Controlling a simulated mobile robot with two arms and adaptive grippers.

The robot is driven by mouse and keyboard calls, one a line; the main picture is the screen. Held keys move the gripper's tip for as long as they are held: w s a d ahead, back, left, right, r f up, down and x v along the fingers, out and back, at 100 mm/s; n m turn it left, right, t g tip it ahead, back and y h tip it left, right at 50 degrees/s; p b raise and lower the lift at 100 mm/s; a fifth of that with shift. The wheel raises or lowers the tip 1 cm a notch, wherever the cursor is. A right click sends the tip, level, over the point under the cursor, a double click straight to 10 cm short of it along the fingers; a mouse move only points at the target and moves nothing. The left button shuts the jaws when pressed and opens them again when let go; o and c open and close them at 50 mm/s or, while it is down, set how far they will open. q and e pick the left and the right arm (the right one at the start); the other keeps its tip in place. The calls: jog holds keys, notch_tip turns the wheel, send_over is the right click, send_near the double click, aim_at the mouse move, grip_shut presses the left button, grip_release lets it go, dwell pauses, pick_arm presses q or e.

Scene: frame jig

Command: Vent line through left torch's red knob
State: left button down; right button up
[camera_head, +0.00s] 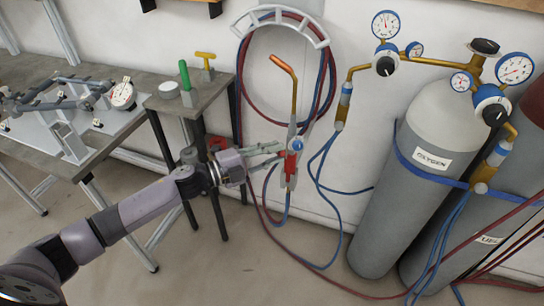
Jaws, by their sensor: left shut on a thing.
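A torch (292,118) with a bent copper tip hangs upright at the wall, in front of the hose coil. Low on its body are a blue knob (297,145) and, just below it, a red knob (291,166). My left gripper (281,158) reaches in from the left. Its fingers are shut on the red knob and partly cover it. A blue hose and a dark red hose run down from the torch. My right gripper is not in view.
A grey oxygen cylinder (415,190) and a second cylinder (437,256) stand at right with gauges and regulators. A small stand (205,98) holds a green-handled tool and a yellow T-handle. A jig table (75,143) is at left. Hoses loop near the floor.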

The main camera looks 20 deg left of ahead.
pick_arm(q)
jog(key=shift+m+b, duration=0.6)
jog(key=shift+m, duration=1)
jog(key=c, duration=1.4)
grip_release()
jog(key=v, duration=1.2)
jog(key=shift+r, duration=0.1)
